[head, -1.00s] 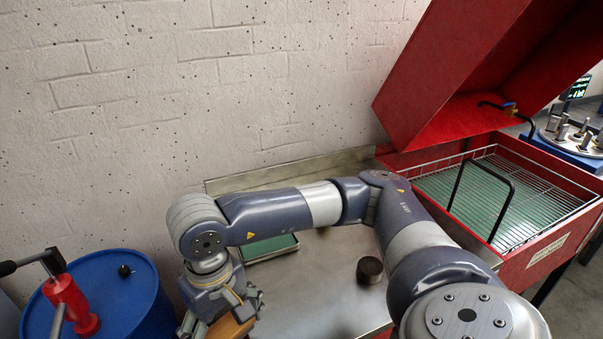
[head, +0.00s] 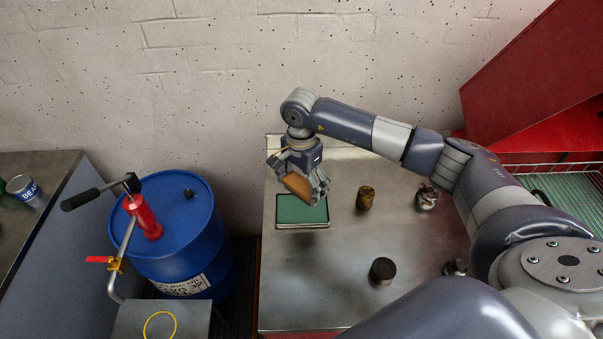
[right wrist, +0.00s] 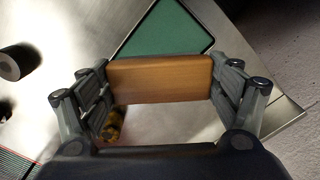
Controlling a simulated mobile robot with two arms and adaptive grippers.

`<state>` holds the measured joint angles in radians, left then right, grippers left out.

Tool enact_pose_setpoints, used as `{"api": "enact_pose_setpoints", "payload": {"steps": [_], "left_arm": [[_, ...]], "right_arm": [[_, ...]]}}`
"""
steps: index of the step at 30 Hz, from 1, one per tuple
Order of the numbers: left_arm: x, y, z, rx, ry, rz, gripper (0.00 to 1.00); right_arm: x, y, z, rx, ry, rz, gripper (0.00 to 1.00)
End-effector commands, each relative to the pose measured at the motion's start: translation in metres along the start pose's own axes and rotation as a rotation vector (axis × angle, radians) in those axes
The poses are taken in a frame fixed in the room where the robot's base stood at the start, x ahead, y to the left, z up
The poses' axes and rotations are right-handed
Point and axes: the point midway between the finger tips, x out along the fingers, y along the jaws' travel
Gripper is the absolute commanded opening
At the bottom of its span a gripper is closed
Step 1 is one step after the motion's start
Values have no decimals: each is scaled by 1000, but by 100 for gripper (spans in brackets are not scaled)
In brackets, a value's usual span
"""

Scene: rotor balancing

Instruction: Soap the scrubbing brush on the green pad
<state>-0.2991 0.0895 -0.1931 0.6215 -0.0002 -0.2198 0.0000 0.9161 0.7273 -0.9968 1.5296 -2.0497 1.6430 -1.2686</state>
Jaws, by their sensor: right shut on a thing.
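My right gripper (head: 305,188) is shut on the wooden block of the scrubbing brush (head: 298,186). In the right wrist view the brush (right wrist: 160,79) spans between the two fingers; its bristles are hidden. The green pad (head: 300,213) lies in a shallow tray on the metal table, and it also shows in the right wrist view (right wrist: 165,32). The brush is over the back left part of the pad in the head view, seemingly above it; I cannot tell whether it touches. My left gripper is not in view.
On the metal table (head: 320,270) stand a brownish cylinder (head: 365,198), a dark cylinder (head: 382,270) and small metal parts (head: 427,197). A blue drum (head: 190,235) with a red pump stands left. A red washer (head: 545,120) is at right. The table's front left is clear.

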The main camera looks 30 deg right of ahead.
Motion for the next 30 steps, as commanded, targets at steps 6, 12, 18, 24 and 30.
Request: {"api": "enact_pose_setpoints", "payload": {"steps": [6,12,18,24,30], "left_arm": [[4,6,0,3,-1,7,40],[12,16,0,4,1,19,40],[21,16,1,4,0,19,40],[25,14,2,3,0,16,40],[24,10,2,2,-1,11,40]], "right_arm": [[10,0,-1,10,-2,-1,64],[28,0,0,9,-1,-1,64],[49,0,0,8,-2,-1,64],[60,0,0,7,-1,-1,64],[60,0,-1,7,-1,-2,64]]}}
